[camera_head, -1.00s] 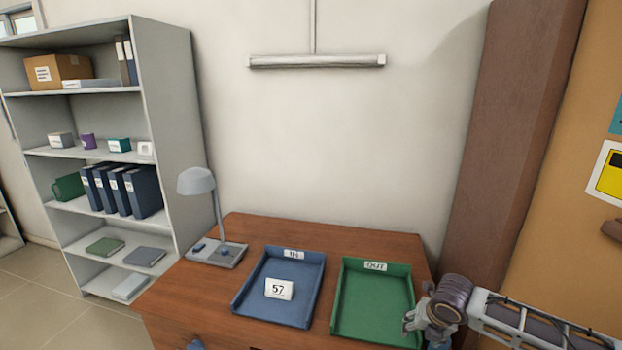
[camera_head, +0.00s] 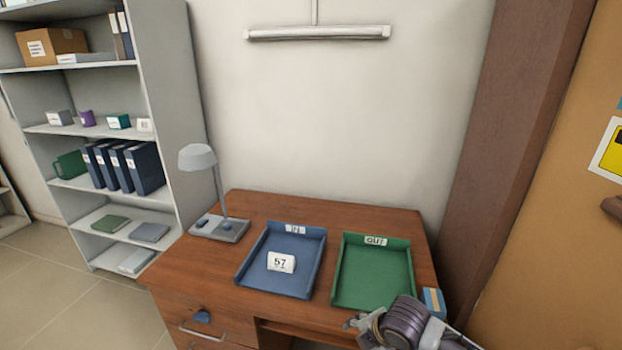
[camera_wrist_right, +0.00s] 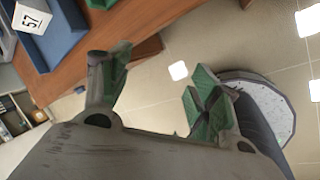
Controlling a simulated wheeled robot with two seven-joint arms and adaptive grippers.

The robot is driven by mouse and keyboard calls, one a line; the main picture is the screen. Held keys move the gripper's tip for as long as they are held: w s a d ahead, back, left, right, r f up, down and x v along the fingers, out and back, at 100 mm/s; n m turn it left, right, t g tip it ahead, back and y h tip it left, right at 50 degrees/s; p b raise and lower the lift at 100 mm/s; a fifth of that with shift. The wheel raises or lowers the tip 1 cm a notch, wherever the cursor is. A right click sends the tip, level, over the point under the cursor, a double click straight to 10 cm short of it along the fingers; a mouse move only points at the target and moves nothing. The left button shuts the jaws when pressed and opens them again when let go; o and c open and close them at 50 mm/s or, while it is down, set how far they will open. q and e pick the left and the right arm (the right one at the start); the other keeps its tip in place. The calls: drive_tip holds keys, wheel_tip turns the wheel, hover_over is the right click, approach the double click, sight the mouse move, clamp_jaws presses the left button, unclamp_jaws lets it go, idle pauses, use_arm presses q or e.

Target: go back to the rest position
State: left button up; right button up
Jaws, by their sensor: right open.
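My right gripper (camera_head: 362,325) is at the desk's front right, in front of the green OUT tray (camera_head: 372,272). Its arm comes in from the lower right. In the right wrist view the gripper (camera_wrist_right: 158,72) has its two green-padded fingers spread apart, with only floor between them. My left gripper is not in view.
The wooden desk (camera_head: 210,270) carries a grey lamp (camera_head: 200,158) and a blue and white box (camera_head: 433,300) near its right edge. A shelf unit (camera_head: 165,70) stands at left, a brown pillar (camera_head: 510,150) at right. Tiled floor (camera_head: 90,310) is clear at lower left.

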drive_tip(key=shift+s+d+f+m+g+h, duration=0.3)
drive_tip(key=shift+s+d+f+m+h, duration=0.5)
drive_tip(key=shift+s+d+m, duration=2.75)
drive_tip(key=shift+s+d+f+m+g+h, duration=0.3)
drive_tip(key=shift+s+d+f+m, duration=0.9)
drive_tip(key=shift+s+m, duration=4.65)
wheel_tip(320, 180, down, 33)
drive_tip(key=w+d+m+g, duration=0.1)
drive_tip(key=m, duration=0.2)
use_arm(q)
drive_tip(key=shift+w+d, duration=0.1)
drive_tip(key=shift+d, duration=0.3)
use_arm(e)
drive_tip(key=s+d+f, duration=0.3)
drive_tip(key=s+f, duration=0.6)
drive_tip(key=s, duration=0.1)
drive_tip(key=s+d+f+g, duration=0.1)
drive_tip(key=s+d+f, duration=0.2)
drive_tip(key=s+f, duration=0.7)
drive_tip(key=shift+s+d+f+h, duration=0.3)
drive_tip(key=shift+s, duration=0.15)
